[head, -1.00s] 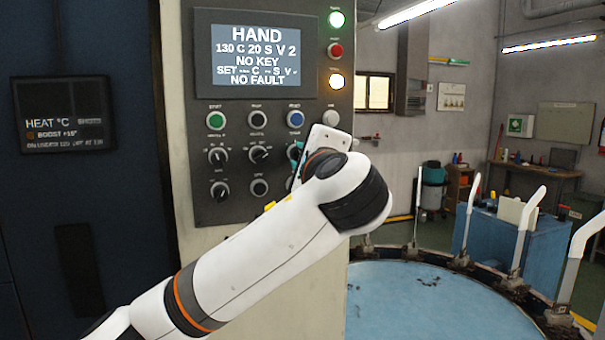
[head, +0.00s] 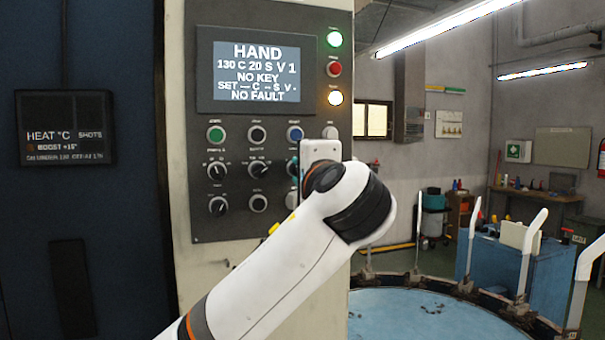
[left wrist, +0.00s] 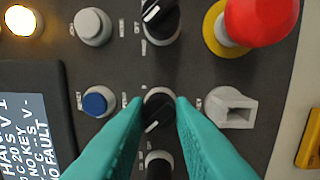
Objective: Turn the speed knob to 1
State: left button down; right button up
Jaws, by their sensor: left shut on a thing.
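The speed knob (left wrist: 158,110) is a black round knob with a white pointer line, seen between my fingers in the left wrist view. My left gripper (left wrist: 158,104) has its two teal fingers closed on either side of the knob. In the head view my left gripper (head: 293,168) is at the panel, mostly covered by my white wrist, and the knob is hidden there. The display (head: 257,74) reads HAND, 130 C 20 S V 1, NO KEY, NO FAULT. My right gripper is not in view.
The dark control panel (head: 225,226) carries other knobs and buttons close around. A blue button (left wrist: 98,101), a pale grey selector (left wrist: 231,107) and a red mushroom button (left wrist: 259,20) sit near my fingers. A round blue table (head: 420,312) with upright white forms stands at right.

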pick_arm(q)
jog(key=shift+f, duration=0.15)
jog(key=c, duration=1.3)
grip_release()
jog(key=shift+o, duration=0.2)
jog(key=shift+s, duration=0.1)
jog(key=b+v, duration=0.3)
jog(key=v, duration=0.9)
jog(key=shift+a, duration=0.1)
